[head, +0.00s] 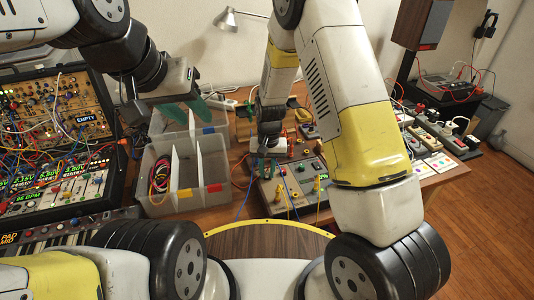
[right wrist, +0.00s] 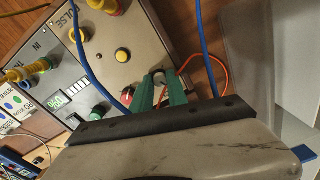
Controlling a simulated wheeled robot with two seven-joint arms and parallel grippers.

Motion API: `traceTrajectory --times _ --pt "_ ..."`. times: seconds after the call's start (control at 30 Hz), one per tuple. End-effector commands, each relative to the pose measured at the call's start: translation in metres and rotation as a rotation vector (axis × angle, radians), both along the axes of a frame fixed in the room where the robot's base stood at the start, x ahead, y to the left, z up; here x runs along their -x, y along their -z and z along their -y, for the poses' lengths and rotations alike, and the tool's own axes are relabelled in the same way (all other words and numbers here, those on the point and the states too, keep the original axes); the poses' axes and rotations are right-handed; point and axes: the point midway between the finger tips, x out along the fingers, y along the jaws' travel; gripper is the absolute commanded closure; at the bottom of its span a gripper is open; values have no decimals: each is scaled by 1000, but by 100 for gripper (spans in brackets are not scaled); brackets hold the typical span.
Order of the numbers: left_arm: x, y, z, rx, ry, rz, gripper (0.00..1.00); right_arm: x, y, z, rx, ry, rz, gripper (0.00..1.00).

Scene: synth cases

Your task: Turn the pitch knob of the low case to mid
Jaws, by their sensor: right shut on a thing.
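The low case (head: 268,192) sits on the wooden table right of the divided bin, with knobs, jacks and a small lit display on its grey panel. In the right wrist view the panel (right wrist: 150,38) fills the upper left. My right gripper (right wrist: 163,82) reaches over the panel's edge, its green fingers closed around a grey-topped knob (right wrist: 158,77). The knob's label and pointer are hidden, so I cannot read its setting. A red knob (right wrist: 127,96) and a green knob (right wrist: 98,112) are beside it. My left gripper (head: 190,110) is open and empty above the bin.
The grey divided bin (head: 187,205) holds coiled cables in its left part. A patched synth rack (head: 62,110) stands at the left. Blue cables (right wrist: 92,75) cross the low case's panel near my right fingers. Power strips (head: 432,140) lie at the right.

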Motion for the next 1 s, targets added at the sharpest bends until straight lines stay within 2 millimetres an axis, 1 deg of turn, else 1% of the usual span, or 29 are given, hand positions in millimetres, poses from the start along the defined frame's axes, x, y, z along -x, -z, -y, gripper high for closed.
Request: traceTrajectory --times 0.2,0.5,0.7,1.0 --pt "0 0 0 0 0 0 64 -1 -1 0 -1 170 3 100" --pt "0 0 0 0 0 0 64 -1 -1 0 -1 319 4 100" --pt "0 0 0 0 0 0 64 -1 -1 0 -2 360 3 100" --pt "0 0 0 0 0 0 64 -1 -1 0 -2 369 3 100"
